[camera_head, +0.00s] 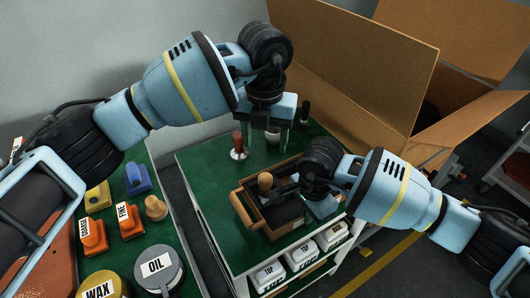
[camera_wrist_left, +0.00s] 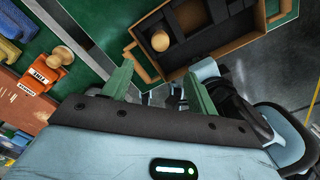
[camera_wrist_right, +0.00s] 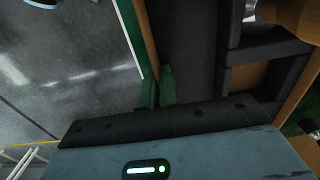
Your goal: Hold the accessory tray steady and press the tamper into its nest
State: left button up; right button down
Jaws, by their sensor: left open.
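The wooden accessory tray (camera_head: 250,223) sits on the green-topped table, with dark inserts inside. A light wooden knob (camera_head: 265,181), apparently the tamper's handle, stands up in it; it also shows in the left wrist view (camera_wrist_left: 160,41). Its lower part is hidden, so I cannot tell how deep it sits. My right gripper (camera_wrist_right: 158,88) is closed around the tray's side wall (camera_wrist_right: 139,40), one finger on each side. My left gripper (camera_head: 278,140) is open and empty, fingers down, behind the tray in the head view.
A red-brown-handled tool with a shiny base (camera_head: 238,148) and a dark cylinder (camera_head: 304,112) stand at the table's back. Labelled white bins (camera_head: 302,255) sit below. Another bench at left holds an oil tin (camera_head: 159,270) and coloured blocks. Large cardboard boxes (camera_head: 350,70) stand behind.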

pick_arm(q)
jog(key=shift+r, duration=0.8)
pick_arm(e)
jog(key=c, duration=1.6)
grip_release()
jog(key=shift+o, duration=0.2)
notch_tip(320, 180, up, 12)
